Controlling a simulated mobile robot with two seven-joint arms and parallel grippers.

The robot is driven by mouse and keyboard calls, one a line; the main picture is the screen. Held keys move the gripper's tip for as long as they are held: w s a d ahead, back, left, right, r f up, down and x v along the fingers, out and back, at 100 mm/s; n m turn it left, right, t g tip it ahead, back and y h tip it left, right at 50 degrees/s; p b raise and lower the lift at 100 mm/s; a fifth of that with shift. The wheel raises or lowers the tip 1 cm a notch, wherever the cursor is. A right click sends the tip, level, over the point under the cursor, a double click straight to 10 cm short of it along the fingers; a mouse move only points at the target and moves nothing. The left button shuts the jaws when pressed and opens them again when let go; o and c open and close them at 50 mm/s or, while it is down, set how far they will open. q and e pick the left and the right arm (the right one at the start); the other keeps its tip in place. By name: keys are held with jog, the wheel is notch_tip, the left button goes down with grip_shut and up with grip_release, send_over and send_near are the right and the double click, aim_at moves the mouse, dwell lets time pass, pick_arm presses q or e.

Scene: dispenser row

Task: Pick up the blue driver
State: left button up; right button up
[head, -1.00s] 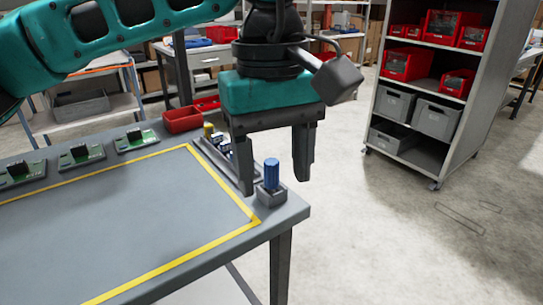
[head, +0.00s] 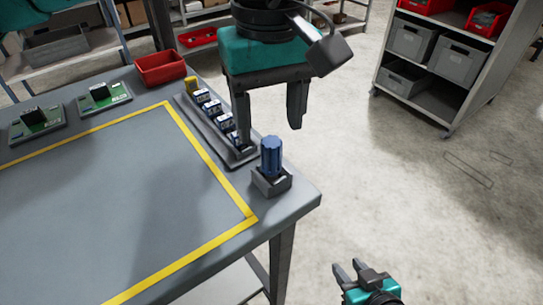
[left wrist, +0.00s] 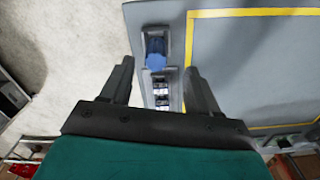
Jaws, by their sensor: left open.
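The blue driver (head: 271,157) stands upright in a small grey holder (head: 272,183) at the near right corner of the table. My left gripper (head: 270,130) is open and empty, pointing down, with its fingertips above and slightly behind the driver. In the left wrist view, the driver (left wrist: 156,48) shows between and beyond the open fingers (left wrist: 159,66), apart from both. My right gripper (head: 348,266) is at the bottom of the head view, off the table, with its fingers apart and nothing visible between them.
A grey rack (head: 215,126) with several small dark-and-white parts and a yellow item (head: 191,84) lies behind the driver. A red bin (head: 160,68) and green circuit boards (head: 104,97) sit along the far edge. The yellow-outlined area (head: 110,190) is clear.

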aim_at(272, 143)
pick_arm(q)
jog(key=shift+f, duration=0.65)
jog(key=f, duration=0.5)
jog(key=shift+w+d, duration=0.2)
pick_arm(e)
jog(key=shift+w+a+r, duration=0.15)
jog(key=shift+w+r, duration=0.15)
jog(key=shift+w, duration=0.1)
pick_arm(q)
jog(key=shift+c, duration=0.2)
grip_shut()
jog(key=shift+r, duration=0.15)
notch_tip(272, 143, up, 20)
jog(key=p, duration=0.2)
pick_arm(e)
jog(key=shift+s+d+r, duration=0.3)
jog(key=shift+d+r, duration=0.05)
jog(key=shift+d, duration=0.1)
